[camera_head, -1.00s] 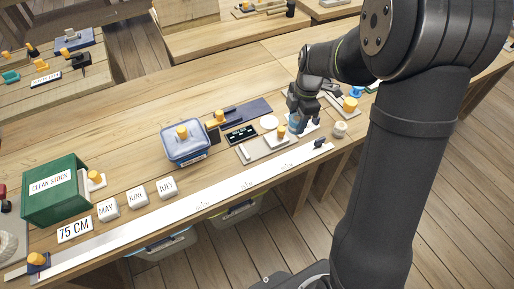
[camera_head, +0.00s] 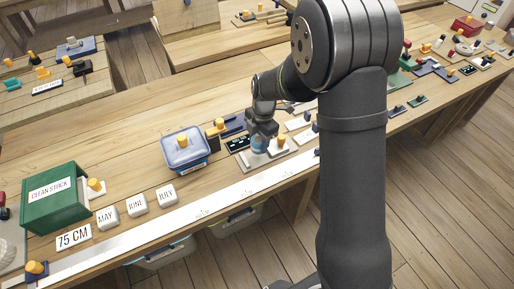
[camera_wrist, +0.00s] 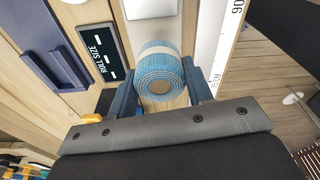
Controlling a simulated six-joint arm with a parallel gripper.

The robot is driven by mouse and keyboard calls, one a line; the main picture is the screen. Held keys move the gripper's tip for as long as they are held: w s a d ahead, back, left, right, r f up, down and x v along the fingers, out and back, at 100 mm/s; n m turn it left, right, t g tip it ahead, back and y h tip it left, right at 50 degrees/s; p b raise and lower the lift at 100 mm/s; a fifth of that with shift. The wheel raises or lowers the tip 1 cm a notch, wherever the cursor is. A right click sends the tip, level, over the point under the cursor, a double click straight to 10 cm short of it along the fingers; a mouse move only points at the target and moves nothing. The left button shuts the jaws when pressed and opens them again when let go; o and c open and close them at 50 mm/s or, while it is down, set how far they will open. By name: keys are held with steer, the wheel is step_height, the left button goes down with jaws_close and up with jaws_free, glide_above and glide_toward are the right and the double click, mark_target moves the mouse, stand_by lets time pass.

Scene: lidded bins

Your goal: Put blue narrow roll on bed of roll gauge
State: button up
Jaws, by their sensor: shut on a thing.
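My gripper (camera_head: 260,137) is shut on the blue roll (camera_head: 258,144), low over the near-left part of the roll gauge (camera_head: 252,163). The gauge is a pale board with an orange knob (camera_head: 281,141) at its right. In the wrist view, the blue narrow roll (camera_wrist: 159,70) has a pale band and lies on its side between the two fingers of my gripper (camera_wrist: 160,88), its spiral end facing the camera. Whether its underside touches the bed is hidden.
A dark ROLL SIZE sign (camera_wrist: 97,50) stands beside the gauge. A blue lidded bin (camera_head: 185,150) is to the left, and a green CLEAN STOCK box (camera_head: 55,197) is farther left. A long white ruler strip (camera_head: 190,215) runs along the front edge.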

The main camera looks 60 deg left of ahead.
mark_target(257, 149)
steer(key=shift+s+a+f, duration=0.2)
steer(key=shift+s+f, duration=0.05)
steer(key=shift+f, duration=1.95)
steer(key=shift+f, duration=0.1)
steer(key=o, duration=1)
steer(key=r, duration=0.4)
steer(key=w+r, duration=0.1)
steer(key=r, duration=0.7)
steer(key=shift+w+a+r, duration=0.1)
steer(key=shift+w, duration=0.15)
